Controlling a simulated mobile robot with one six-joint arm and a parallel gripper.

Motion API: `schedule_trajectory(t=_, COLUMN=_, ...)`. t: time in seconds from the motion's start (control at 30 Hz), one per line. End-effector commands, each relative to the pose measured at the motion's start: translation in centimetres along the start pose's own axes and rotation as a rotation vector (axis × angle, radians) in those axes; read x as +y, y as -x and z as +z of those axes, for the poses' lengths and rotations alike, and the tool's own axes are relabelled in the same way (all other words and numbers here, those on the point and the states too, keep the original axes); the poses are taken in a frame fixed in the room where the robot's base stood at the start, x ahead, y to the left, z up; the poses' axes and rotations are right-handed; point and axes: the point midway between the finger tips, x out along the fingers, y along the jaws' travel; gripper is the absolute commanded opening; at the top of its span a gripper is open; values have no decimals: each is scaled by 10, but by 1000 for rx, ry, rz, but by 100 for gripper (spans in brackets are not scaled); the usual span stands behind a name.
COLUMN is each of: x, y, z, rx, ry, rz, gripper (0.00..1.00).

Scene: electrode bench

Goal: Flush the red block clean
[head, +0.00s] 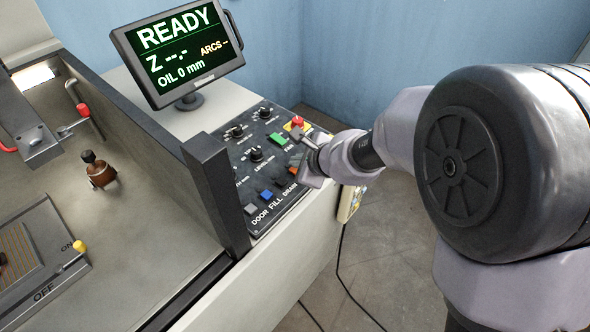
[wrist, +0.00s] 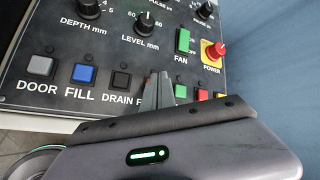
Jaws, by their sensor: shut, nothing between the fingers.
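My gripper (head: 312,172) is over the control panel (head: 225,160), its fingers shut and empty. In the wrist view the fingertips (wrist: 160,90) are close to the panel, just right of the dark DRAIN button (wrist: 120,79); contact cannot be told. A label starting with F beside DRAIN is cut off by my gripper, which hides whatever is under it. The blue FILL button (wrist: 83,74) and grey DOOR button (wrist: 40,66) are further left. The monitor (head: 180,50) reads READY and OIL 0 mm. No red block is clearly visible; a red-topped fitting (head: 82,110) stands in the tank.
The tank wall (head: 209,190) rises left of the panel. In the tank are a brown black-knobbed piece (head: 99,172) and a plate with an ON/OFF yellow-knobbed lever (head: 79,246). A red POWER knob (wrist: 215,50) and green FAN switch (wrist: 183,40) stick up near my fingers.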

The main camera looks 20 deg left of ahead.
Motion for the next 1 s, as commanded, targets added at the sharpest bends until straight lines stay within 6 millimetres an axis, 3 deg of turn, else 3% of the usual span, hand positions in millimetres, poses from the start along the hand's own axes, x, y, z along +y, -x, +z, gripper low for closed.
schedule_trajectory(t=1.0, x=4, y=-5, z=-4, rx=0, ry=1, rz=0, gripper=0)
